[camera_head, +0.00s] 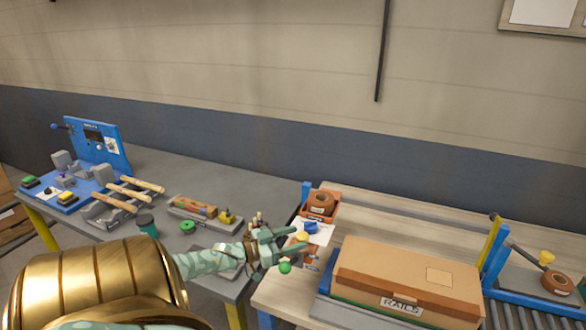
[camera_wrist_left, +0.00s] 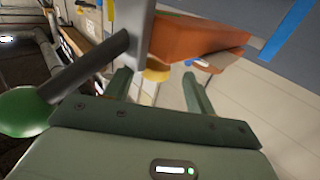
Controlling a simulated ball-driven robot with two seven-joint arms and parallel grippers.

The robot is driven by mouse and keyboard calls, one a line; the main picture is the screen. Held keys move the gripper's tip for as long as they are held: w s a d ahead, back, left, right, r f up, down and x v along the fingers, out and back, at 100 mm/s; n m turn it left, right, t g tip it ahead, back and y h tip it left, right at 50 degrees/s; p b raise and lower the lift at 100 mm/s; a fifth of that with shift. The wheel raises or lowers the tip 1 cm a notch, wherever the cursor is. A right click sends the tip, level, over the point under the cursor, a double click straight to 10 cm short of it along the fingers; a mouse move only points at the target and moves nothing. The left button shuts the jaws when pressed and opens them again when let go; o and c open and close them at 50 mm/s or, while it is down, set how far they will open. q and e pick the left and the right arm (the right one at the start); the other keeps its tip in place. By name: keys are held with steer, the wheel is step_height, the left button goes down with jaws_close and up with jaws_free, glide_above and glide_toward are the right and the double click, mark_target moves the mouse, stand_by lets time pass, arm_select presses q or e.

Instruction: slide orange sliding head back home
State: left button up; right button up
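My left gripper (camera_head: 300,237) reaches over the left end of the pale wooden bench. In the left wrist view its two fingers (camera_wrist_left: 158,92) are apart, and a yellow knob (camera_wrist_left: 157,75) shows between and beyond them. I cannot tell whether the fingers touch it. The knob (camera_head: 302,236) also shows at the fingertips in the head view. An orange block (camera_wrist_left: 200,40) lies beyond the fingers in the wrist view; I cannot tell whether it is the sliding head. A green ball (camera_wrist_left: 22,112) on a grey rod is beside the gripper, also in the head view (camera_head: 285,267). My right gripper is out of view.
A cardboard box marked RAILS (camera_head: 405,275) lies right of the gripper. An orange bin (camera_head: 328,211) holding a brown tape roll (camera_head: 320,202) stands behind it. The grey table (camera_head: 190,165) at left carries a blue machine (camera_head: 95,145) and wooden handles.

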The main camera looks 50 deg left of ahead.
arm_select(q)
steer(key=shift+d, duration=0.1)
steer(key=v, duration=1.6)
steer(key=shift+s+a, duration=0.1)
steer(key=shift+a, duration=0.15)
